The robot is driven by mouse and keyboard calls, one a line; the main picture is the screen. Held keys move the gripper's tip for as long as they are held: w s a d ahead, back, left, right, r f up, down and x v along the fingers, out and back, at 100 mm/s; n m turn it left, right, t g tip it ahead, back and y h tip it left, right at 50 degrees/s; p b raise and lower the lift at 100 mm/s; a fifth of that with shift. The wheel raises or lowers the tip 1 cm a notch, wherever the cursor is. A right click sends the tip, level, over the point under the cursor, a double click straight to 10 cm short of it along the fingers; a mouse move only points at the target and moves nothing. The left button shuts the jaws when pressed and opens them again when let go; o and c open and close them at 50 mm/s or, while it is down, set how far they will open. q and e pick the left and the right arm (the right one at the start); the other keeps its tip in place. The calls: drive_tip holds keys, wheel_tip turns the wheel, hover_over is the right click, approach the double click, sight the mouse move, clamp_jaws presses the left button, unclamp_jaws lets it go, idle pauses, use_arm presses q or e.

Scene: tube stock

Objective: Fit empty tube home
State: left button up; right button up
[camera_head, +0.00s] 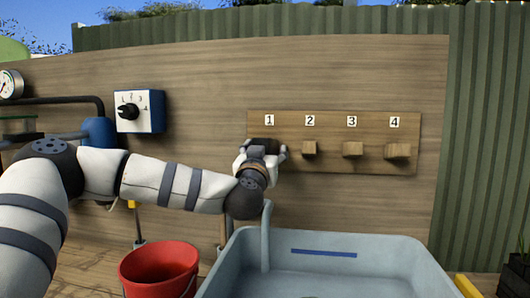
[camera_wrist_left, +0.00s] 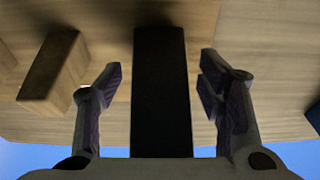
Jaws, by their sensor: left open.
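My left gripper (camera_head: 264,158) is at the board (camera_head: 330,165) under label 1 and covers the place of that peg. In the left wrist view its two fingers (camera_wrist_left: 163,95) are open, one on each side of a long dark bar (camera_wrist_left: 161,90), with a gap on both sides. I cannot tell whether the bar is peg 1 or something else. Pegs 2 (camera_head: 310,149), 3 (camera_head: 352,149) and 4 (camera_head: 397,151) are bare. A grey-blue upright tube (camera_head: 266,238) rises at the bin's left side, below the gripper. My right gripper is not in view.
A pale blue bin (camera_head: 400,262) with a dark blue stripe stands below the board. A red bucket (camera_head: 160,268) is left of it. A dial box (camera_head: 138,111), a gauge (camera_head: 10,84) and dark piping (camera_head: 55,101) are on the left of the wooden wall.

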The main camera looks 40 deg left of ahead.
use_arm(q)
drive_tip(key=v, duration=1.2)
